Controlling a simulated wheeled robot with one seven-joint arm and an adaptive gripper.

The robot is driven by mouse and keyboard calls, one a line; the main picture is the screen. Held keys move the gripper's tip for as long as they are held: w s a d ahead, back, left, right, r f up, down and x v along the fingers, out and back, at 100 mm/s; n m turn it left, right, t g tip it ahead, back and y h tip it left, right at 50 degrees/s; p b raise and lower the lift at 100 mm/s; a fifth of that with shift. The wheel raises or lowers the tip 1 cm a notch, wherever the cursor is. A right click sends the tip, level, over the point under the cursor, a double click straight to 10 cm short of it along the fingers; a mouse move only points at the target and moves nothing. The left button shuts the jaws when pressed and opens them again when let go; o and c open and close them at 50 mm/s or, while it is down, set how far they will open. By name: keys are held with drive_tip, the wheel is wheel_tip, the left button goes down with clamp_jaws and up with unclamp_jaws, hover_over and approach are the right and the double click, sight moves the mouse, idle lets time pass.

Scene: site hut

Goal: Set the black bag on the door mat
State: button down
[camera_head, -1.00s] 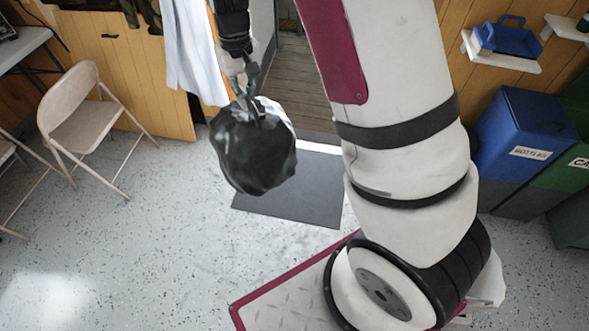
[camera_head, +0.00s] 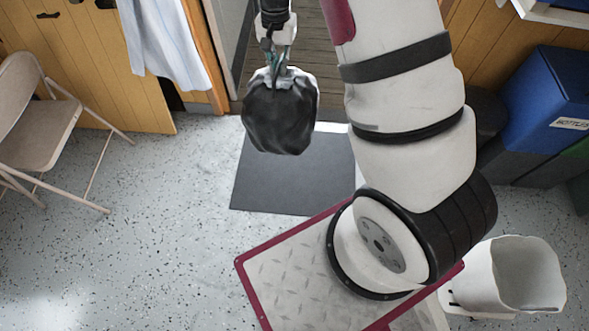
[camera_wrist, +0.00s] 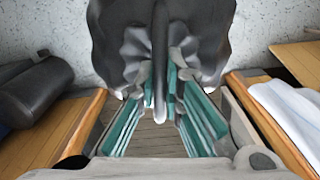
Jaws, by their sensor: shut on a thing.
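The black bag (camera_head: 280,115) hangs from my gripper (camera_head: 279,75), which is shut on its gathered top. In the head view the bag covers part of the dark grey door mat (camera_head: 285,185), and it appears to be held above the floor. The mat lies flat in front of the doorway. In the wrist view the teal-lined fingers of my gripper (camera_wrist: 163,95) pinch the neck of the bag (camera_wrist: 125,35), and the bag fills the top middle. The mat cannot be made out there.
A folding chair (camera_head: 30,120) stands at the left. A light blue cloth (camera_head: 165,45) hangs beside the door frame. A blue bottles bin (camera_head: 550,100) stands at the right, and a white bucket (camera_head: 515,280) is at the lower right. The speckled floor left of the mat is clear.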

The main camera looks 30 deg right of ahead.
drive_tip(key=d+f+m+b, duration=0.5)
drive_tip(key=f+m, duration=0.1)
drive_tip(key=f, duration=0.4)
drive_tip(key=d+f+m+b, duration=0.5)
drive_tip(key=d+f+m, duration=0.1)
drive_tip(key=f, duration=0.3)
drive_tip(key=d+f+m+b, duration=0.5)
drive_tip(key=f+m, duration=0.1)
drive_tip(key=f, duration=0.4)
drive_tip(key=s+d+f+m+b, duration=0.4)
drive_tip(key=s+f+m+b, duration=0.3)
drive_tip(key=f, duration=0.4)
drive_tip(key=s+d+f+m+b, duration=0.4)
drive_tip(key=s+f+m+b, duration=0.2)
drive_tip(key=s+f+m, duration=0.4)
drive_tip(key=w+a+f, duration=0.3)
drive_tip(key=w+a, duration=0.1)
drive_tip(key=w, duration=0.3)
drive_tip(key=w+a+f, duration=0.3)
drive_tip(key=w+a, duration=0.1)
drive_tip(key=w, duration=0.4)
drive_tip(key=shift+w+a+f+n, duration=0.2)
drive_tip(key=shift+a+f+n, duration=0.1)
